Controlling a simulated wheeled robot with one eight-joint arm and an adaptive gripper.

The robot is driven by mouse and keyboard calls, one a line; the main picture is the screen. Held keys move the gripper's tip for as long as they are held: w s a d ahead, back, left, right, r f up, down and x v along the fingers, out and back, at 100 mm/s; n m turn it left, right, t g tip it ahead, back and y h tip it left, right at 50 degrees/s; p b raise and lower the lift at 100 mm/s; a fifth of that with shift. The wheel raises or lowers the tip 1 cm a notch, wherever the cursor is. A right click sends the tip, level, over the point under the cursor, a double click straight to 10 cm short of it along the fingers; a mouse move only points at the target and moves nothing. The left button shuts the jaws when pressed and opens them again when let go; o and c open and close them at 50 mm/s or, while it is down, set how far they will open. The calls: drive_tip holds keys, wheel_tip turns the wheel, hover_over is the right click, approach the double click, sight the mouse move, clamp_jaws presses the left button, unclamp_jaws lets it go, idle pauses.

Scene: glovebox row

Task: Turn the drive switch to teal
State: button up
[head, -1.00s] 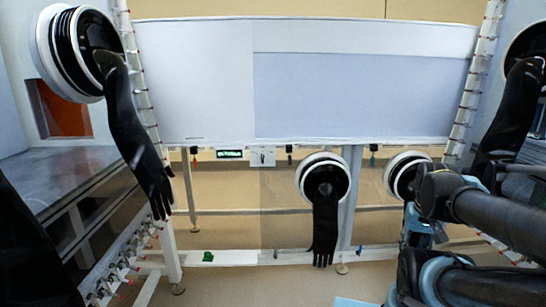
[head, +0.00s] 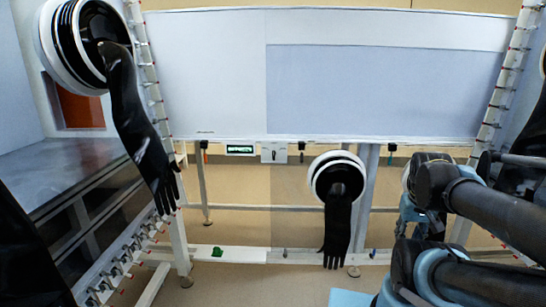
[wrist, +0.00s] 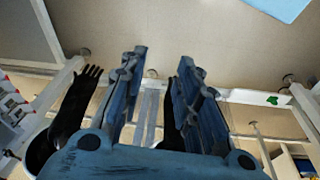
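A small pale box with a dark mark (head: 274,153) hangs under the lower edge of the white panel, next to a lit green display (head: 240,149). It may be the drive switch, but its setting and any teal mark are too small to read.
A black glove hangs from the middle port (head: 337,175), and another from the left port (head: 85,45). A metal bench (head: 75,160) stands at left. A white floor beam (head: 240,256) carries a green item (head: 217,252). Floor before it is partly clear.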

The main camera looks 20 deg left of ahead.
drive_tip(key=w+a+r+n+t+h, duration=0.25)
drive_tip(key=w+n, duration=0.45)
drive_tip(key=w, duration=0.4)
drive_tip(key=w+a+r+n+t+h, duration=0.1)
drive_tip(key=w+a+r+n+t, duration=0.25)
drive_tip(key=w+n, duration=0.5)
drive_tip(key=n+t+y, duration=0.8)
drive_tip(key=n+t, duration=0.1)
drive_tip(key=n, duration=1.4)
approach(274, 155)
drive_tip(key=x, duration=0.8)
drive_tip(key=shift+w+r, duration=0.25)
drive_tip(key=shift+r, duration=0.25)
drive_tip(key=shift+a, duration=0.15)
drive_tip(key=shift+c, duration=0.6)
drive_tip(key=shift+m, duration=0.25)
clamp_jaws()
